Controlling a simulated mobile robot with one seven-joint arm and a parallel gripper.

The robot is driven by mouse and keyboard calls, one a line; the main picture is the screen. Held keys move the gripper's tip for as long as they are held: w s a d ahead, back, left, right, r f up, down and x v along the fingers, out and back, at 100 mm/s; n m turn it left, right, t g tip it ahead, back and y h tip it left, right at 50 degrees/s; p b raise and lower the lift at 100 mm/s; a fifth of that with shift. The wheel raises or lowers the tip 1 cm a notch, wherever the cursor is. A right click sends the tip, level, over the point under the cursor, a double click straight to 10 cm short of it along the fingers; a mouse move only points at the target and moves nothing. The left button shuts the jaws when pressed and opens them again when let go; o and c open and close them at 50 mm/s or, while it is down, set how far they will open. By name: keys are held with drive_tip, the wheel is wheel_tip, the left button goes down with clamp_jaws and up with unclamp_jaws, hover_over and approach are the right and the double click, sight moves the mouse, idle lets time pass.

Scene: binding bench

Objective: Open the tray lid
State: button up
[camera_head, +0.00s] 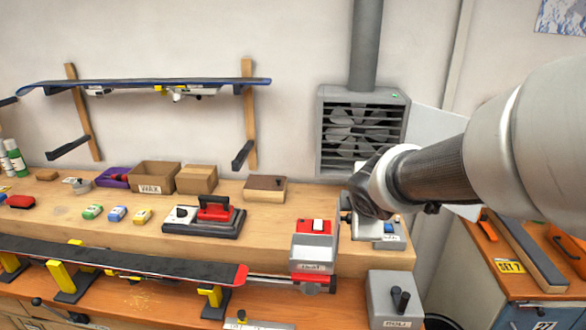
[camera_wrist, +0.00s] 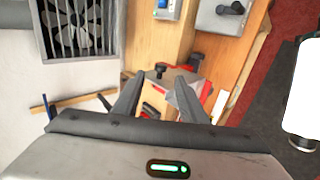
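I cannot tell for certain which thing is the tray lid. A wooden box with a flat brown top (camera_head: 265,184), possibly a lidded tray, sits closed at the back of the bench, left of my gripper. My gripper (camera_head: 358,205) is at the right end of the bench, above a grey unit with a blue switch (camera_head: 390,228), and partly hides it. In the wrist view my gripper (camera_wrist: 157,98) has its two dark fingers spread with nothing clearly held. Beyond them shows the grey device with a red switch (camera_wrist: 178,80); it stands left of my gripper in the head view (camera_head: 313,249).
A fan vent (camera_head: 361,125) is on the wall behind. A ski (camera_head: 120,262) lies along the bench front. A red-handled iron (camera_head: 213,210) and cardboard boxes (camera_head: 155,177) stand left. A grey box with black knobs (camera_head: 396,300) is front right. Bare wood lies around the brown-topped box.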

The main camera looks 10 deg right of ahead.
drive_tip(key=v, duration=0.6)
drive_tip(key=shift+s+r, duration=0.2)
drive_tip(key=shift+s, duration=0.05)
drive_tip(key=shift+a, duration=0.15)
